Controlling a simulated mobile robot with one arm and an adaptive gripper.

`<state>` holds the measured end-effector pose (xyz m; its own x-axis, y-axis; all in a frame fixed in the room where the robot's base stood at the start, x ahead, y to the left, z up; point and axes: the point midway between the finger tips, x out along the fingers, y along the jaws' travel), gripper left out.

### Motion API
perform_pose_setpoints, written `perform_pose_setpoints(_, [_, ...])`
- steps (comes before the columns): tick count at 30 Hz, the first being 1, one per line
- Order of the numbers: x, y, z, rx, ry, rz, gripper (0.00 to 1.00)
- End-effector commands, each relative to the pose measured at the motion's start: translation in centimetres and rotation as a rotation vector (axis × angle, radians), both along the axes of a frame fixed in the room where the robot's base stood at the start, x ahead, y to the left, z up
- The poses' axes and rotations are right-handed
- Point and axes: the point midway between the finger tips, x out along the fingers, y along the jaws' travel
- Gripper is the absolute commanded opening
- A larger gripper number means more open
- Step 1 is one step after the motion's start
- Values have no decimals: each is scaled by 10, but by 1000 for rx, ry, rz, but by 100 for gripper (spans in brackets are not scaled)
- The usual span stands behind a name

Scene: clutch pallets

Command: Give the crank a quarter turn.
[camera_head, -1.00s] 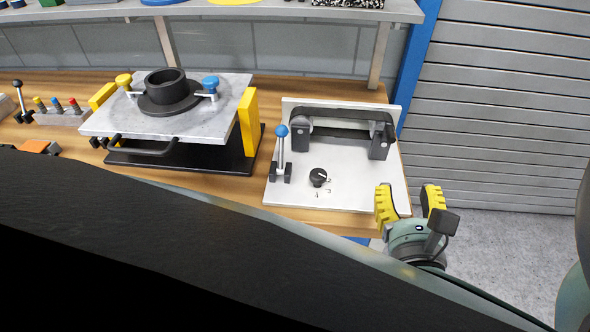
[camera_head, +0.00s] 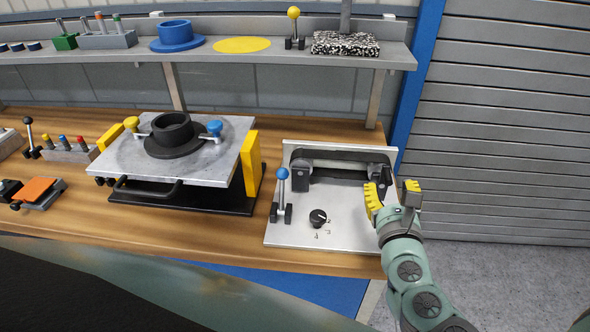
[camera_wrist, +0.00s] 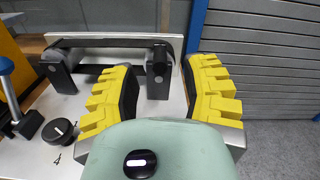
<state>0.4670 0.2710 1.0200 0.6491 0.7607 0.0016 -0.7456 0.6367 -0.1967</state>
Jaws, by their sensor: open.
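A white panel (camera_head: 345,236) stands on the bench's right end. The bar also shows in the wrist view (camera_wrist: 105,42). My gripper (camera_head: 391,190), with yellow fingers, is at the panel's right edge, close to the right-hand mount and partly hiding it. In the wrist view my gripper (camera_wrist: 158,75) is open, with the right-hand mount showing beyond and between the fingertips. Nothing is held, and I see no clear contact.
A blue-topped lever (camera_head: 282,190) and a black dial (camera_head: 318,218) are on the panel's left and front. A grey plate fixture (camera_head: 215,160) stands left of it. A shelf (camera_head: 250,60) runs above. Right of the bench is open floor before a slatted wall (camera_head: 510,120).

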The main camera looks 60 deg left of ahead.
Motion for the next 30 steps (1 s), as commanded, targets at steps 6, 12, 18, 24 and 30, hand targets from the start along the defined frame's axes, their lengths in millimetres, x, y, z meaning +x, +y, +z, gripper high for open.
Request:
perform_pose_setpoints(6, [17, 22, 2, 4, -1, 4, 46])
perform_pose_setpoints(12, [25, 31, 0, 0, 2, 1, 46])
perform_pose_setpoints(18, [26, 33, 0, 1, 2, 4, 46])
perform_pose_setpoints(24, [26, 32, 0, 1, 2, 3, 46])
perform_pose_setpoints(30, [26, 32, 0, 1, 2, 3, 25])
